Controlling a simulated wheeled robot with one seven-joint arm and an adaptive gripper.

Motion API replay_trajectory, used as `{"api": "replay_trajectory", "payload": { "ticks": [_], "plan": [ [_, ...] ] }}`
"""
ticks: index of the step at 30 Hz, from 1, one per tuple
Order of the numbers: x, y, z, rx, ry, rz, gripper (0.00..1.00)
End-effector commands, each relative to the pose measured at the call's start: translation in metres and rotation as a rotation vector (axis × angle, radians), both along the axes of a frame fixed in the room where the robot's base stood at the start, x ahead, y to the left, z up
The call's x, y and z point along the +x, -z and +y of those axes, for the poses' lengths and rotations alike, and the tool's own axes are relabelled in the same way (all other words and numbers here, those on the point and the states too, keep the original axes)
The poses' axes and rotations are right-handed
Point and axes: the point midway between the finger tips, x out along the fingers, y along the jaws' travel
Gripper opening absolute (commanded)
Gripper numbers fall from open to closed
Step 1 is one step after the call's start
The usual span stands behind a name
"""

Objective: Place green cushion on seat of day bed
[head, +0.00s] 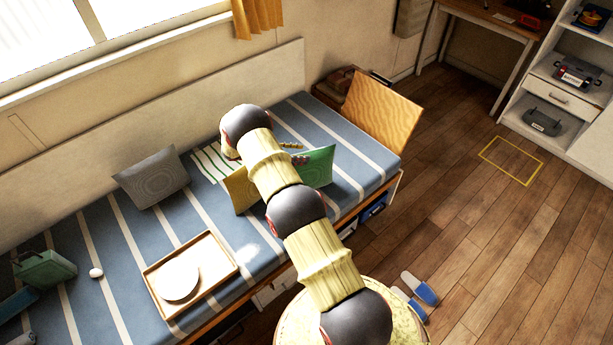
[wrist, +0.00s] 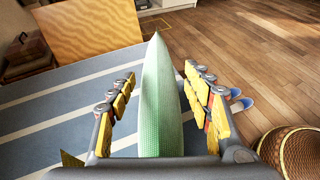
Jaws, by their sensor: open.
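The green cushion (head: 318,167) stands on the blue-and-white striped seat of the day bed (head: 320,122), partly hidden behind my arm in the head view. In the wrist view the green cushion (wrist: 161,100) stands edge-on between the two open fingers of my gripper (wrist: 161,108). A gap shows between the cushion and the fingers on each side. My gripper is mostly hidden by my arm in the head view. A yellow cushion (head: 240,190) is beside the green one, partly covered by my arm.
A grey cushion (head: 152,177) leans near the backrest. A wooden tray (head: 223,267) with a round white thing lies on the seat, left of my arm. A wooden panel (head: 382,112) stands at the bed's right end. Blue slippers (head: 420,288) lie on the floor.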

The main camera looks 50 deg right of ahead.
Motion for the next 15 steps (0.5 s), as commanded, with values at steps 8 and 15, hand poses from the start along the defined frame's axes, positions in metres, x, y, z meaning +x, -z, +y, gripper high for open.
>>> {"api": "replay_trajectory", "payload": {
  "ticks": [8,15],
  "plan": [
    [-0.0038,0.0016,-0.0053,-0.002,-0.001,-0.001,0.51],
    [-0.0037,0.0022,-0.0057,-0.001,0.000,0.000,0.38]
  ]
}}
